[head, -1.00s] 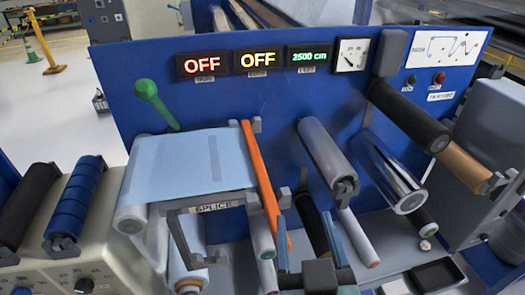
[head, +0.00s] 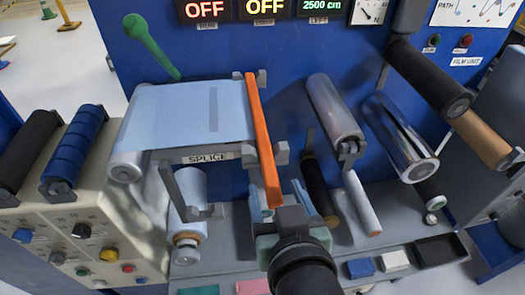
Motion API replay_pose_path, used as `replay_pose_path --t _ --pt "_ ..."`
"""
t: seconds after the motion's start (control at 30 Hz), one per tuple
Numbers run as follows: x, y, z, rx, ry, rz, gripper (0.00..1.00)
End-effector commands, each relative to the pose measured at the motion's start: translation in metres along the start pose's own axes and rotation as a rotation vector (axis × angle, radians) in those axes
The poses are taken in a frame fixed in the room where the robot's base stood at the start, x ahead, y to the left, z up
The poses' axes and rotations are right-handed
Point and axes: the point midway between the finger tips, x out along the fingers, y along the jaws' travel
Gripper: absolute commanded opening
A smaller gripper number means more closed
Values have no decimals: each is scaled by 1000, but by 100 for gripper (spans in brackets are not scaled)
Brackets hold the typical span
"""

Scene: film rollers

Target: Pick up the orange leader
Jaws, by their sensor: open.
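The orange leader (head: 262,135) is a long narrow orange bar in the head view. It slants down along the right edge of the pale blue film sheet (head: 185,115) at the splice station, passing grey brackets (head: 280,153). My gripper (head: 279,197) is at the lower middle, with its light blue fingers apart. The lower end of the leader appears between the fingers, overlapping the dark gripper body. I cannot tell whether the fingers touch it. The gripper body and my arm hide part of the shelf behind.
A grey roller (head: 332,108) and a chrome roller (head: 400,135) stick out right of the leader. A white roller (head: 362,203) stands lower down. A black tray (head: 438,250) and small blocks lie on the grey shelf. The control panel (head: 75,230) with knobs is at left.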

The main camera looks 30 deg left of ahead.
Motion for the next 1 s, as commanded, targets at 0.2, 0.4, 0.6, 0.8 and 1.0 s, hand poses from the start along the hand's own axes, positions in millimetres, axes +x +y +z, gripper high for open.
replay_pose_path --t 0.2,0.4,0.6,0.8,1.0 --pt "20 -1 -2 1 -5 -3 68" --pt "38 0 -8 1 -6 -5 68" --pt "64 1 -7 0 -5 -4 68" --pt "73 1 -5 1 -4 -2 68" --pt "72 1 -5 1 -4 -2 60"
